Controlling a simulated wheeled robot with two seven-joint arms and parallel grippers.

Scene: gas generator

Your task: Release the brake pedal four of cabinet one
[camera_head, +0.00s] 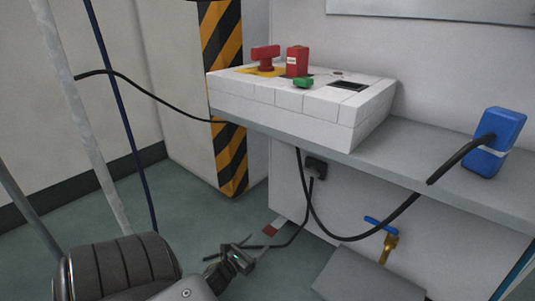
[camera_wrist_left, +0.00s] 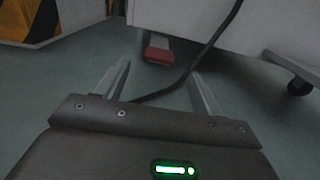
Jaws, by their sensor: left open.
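The brake pedal is a small red piece with a pale arm, low at the foot of the white cabinet (camera_head: 290,205). It shows in the head view (camera_head: 270,229) and, ahead near the top middle, in the left wrist view (camera_wrist_left: 158,54). My left gripper (camera_head: 230,246) is open and empty, low near the floor, with a gap to the pedal. In the left wrist view its two fingers (camera_wrist_left: 160,72) spread apart, and the pedal shows beyond them, between their tips. My right gripper is not in view.
A black cable (camera_head: 345,238) hangs from the cabinet and runs across the floor near the fingers and pedal. A caster (camera_wrist_left: 298,86) is at right. A blue-handled valve (camera_head: 385,230) and grey box (camera_head: 365,278) stand right. A striped post (camera_head: 231,155) is behind.

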